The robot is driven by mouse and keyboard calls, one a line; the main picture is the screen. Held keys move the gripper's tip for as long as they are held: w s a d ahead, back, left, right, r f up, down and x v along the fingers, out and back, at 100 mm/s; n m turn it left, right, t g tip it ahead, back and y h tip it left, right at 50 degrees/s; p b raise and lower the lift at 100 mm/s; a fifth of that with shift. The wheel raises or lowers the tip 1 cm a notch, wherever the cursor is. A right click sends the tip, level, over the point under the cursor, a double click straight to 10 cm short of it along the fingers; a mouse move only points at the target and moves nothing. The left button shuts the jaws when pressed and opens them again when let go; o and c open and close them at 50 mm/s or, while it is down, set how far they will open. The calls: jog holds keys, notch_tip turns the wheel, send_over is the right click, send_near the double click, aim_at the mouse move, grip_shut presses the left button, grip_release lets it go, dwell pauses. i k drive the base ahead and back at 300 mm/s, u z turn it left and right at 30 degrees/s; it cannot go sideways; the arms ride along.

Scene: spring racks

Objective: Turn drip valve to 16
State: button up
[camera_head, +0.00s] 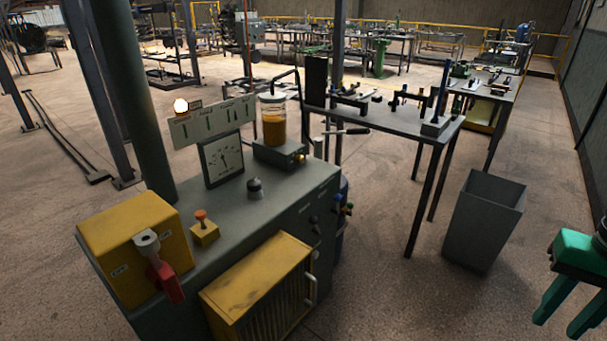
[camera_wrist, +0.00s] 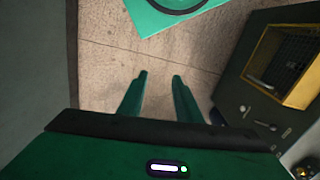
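No part is clearly marked as the drip valve, and the number 16 is not readable. A glass jar of amber liquid (camera_head: 274,122) stands on a small green-grey base (camera_head: 279,152) on the machine cabinet, with a small yellow part (camera_head: 302,158) at the base's right end. Small coloured knobs (camera_head: 347,209) stick out beyond the cabinet's right side. My gripper (camera_head: 556,328) is at the lower right edge in the head view, well apart from the cabinet. In the wrist view my gripper (camera_wrist: 160,76) has its green fingers apart with nothing between them.
The cabinet (camera_head: 235,215) carries a dial gauge (camera_head: 222,160), a yellow switch box with a red lever (camera_head: 165,280), an orange-topped button (camera_head: 201,217) and a yellow grille (camera_head: 262,285). A grey bin (camera_head: 483,225) and workbench (camera_head: 395,118) stand right. Open floor lies between the cabinet and my gripper.

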aim_at(300, 159)
jog(key=i, duration=0.95)
jog(key=z, duration=0.55)
